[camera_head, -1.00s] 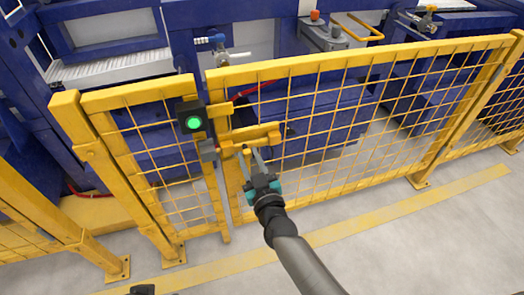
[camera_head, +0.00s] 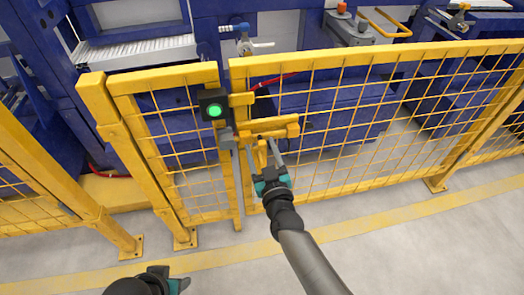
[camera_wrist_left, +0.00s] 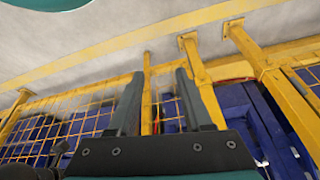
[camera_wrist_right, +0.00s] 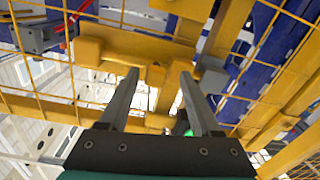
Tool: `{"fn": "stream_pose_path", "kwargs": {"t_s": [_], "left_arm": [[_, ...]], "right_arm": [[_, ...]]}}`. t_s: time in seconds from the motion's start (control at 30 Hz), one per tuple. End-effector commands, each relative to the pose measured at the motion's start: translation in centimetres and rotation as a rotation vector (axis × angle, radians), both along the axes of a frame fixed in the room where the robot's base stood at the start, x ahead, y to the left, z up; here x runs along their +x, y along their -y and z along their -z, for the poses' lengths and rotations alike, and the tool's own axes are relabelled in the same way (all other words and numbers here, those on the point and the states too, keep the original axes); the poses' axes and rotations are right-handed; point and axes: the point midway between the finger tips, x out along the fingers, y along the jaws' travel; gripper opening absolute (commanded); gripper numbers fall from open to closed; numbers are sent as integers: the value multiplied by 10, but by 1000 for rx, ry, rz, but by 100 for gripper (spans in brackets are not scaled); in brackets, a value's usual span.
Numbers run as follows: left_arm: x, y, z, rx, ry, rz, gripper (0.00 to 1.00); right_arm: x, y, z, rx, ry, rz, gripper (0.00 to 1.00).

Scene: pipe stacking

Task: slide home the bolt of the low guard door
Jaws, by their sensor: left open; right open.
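The low guard door (camera_head: 360,120) is a yellow mesh panel beside a narrower yellow fixed panel (camera_head: 165,130). Its yellow bolt (camera_head: 272,131) sits near the door's left edge, with a handle (camera_head: 262,155) hanging down. My right gripper (camera_head: 259,146) is open, its fingers either side of the handle. In the right wrist view the handle (camera_wrist_right: 170,85) shows between the fingers; I cannot tell whether they touch it. My left gripper is open and empty in the left wrist view (camera_wrist_left: 159,74); in the head view only part of it shows at the bottom edge.
A dark switch box with a lit green lamp (camera_head: 214,110) is on the post left of the bolt. Blue machinery (camera_head: 330,105) stands behind the fence. The grey floor (camera_head: 400,255) in front is clear, with a yellow floor stripe (camera_head: 385,213).

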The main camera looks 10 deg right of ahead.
Motion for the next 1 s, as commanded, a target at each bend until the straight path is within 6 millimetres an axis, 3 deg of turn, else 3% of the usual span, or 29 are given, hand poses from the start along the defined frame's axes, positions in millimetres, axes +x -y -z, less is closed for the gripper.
{"fn": "stream_pose_path", "kwargs": {"t_s": [0.17,0.27,1.0], "left_arm": [[1,0,-3,-1,4,0,50],[-3,-1,13,3,-23,0,50],[-38,-7,88,22,-134,5,50]], "right_arm": [[-7,1,0,-2,-2,1,65],[-16,2,-1,-2,-2,1,65],[-135,9,-1,-1,-2,-2,65]]}}
